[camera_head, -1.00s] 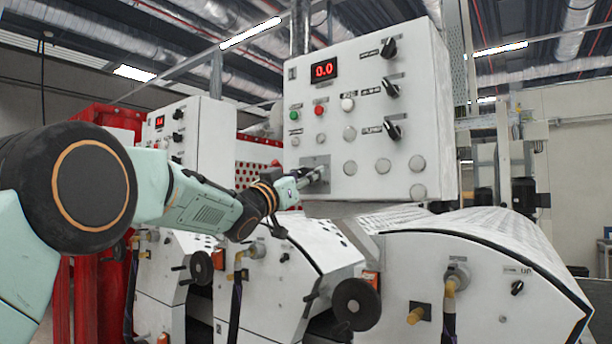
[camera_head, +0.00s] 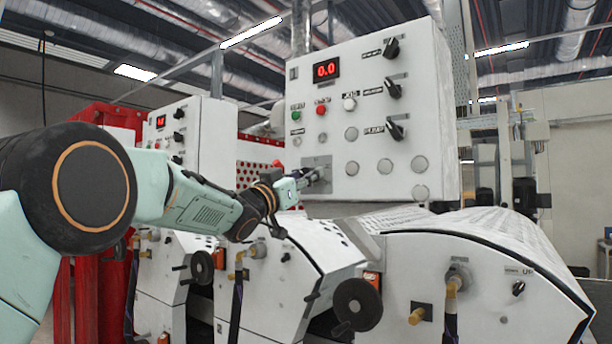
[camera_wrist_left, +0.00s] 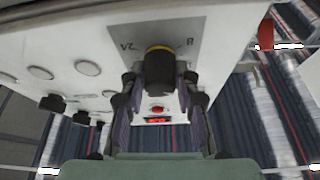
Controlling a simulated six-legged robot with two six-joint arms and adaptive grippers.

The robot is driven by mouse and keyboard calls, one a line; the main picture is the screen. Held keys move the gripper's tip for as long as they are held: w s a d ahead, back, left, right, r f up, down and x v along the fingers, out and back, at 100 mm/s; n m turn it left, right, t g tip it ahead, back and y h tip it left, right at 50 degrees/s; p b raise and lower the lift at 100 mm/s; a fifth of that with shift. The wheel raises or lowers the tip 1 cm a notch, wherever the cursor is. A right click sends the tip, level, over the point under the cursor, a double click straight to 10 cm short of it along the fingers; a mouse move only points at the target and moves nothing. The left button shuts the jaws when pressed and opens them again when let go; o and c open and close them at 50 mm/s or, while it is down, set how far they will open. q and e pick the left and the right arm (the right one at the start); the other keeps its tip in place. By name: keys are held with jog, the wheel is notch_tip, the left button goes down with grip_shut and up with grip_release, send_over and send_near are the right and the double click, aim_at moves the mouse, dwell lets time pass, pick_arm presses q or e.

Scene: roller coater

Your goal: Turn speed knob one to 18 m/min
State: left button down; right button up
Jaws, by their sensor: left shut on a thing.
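My left gripper (camera_head: 311,177) reaches to the lower left of the large white control panel (camera_head: 375,120), at a grey plate (camera_head: 318,161). In the left wrist view my left gripper (camera_wrist_left: 158,100) has its two fingers on either side of a dark knob (camera_wrist_left: 159,66) with a yellowish ring, on the same grey plate with dark lettering beside it. It is shut on that knob. The red display (camera_head: 326,70) on the panel reads 0.0. In the head view the knob is mostly hidden by the gripper. My right gripper is not in view.
Three black selector knobs (camera_head: 394,89) line the panel's right side. Green (camera_head: 296,115), red (camera_head: 320,109) and white (camera_head: 349,104) buttons sit left of them. A smaller panel (camera_head: 185,135) stands at left. White roller housings with a black handwheel (camera_head: 357,304) lie below.

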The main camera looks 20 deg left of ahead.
pick_arm(q)
jog(key=m+p, duration=0.1)
jog(key=m+g+h+p, duration=0.1)
jog(key=m, duration=0.1)
jog(key=shift+w+r+m+h, duration=0.1)
jog(key=shift+m+h, duration=0.2)
jog(key=m+h+p, duration=0.1)
jog(key=m, duration=0.1)
jog(key=m+g+p, duration=0.1)
jog(key=m+p, duration=0.1)
jog(key=m, duration=0.1)
jog(key=shift+g+h, duration=0.3)
jog(key=shift+h, duration=0.1)
jog(key=m+g+p, duration=0.1)
jog(key=m+p, duration=0.1)
jog(key=m, duration=0.1)
jog(key=shift+m+g+h+p, duration=0.3)
jog(key=shift+h, duration=0.1)
jog(key=shift+a+m+g+p, duration=0.1)
jog(key=shift+m+g+p, duration=0.35)
jog(key=shift+m, duration=0.65)
jog(key=m+g, duration=0.1)
jog(key=m, duration=0.2)
jog(key=shift+p, duration=0.3)
jog(key=shift+m+g+y, duration=0.3)
jog(key=shift+m+g, duration=0.45)
jog(key=shift+m, duration=1.35)
jog(key=shift+r, duration=0.1)
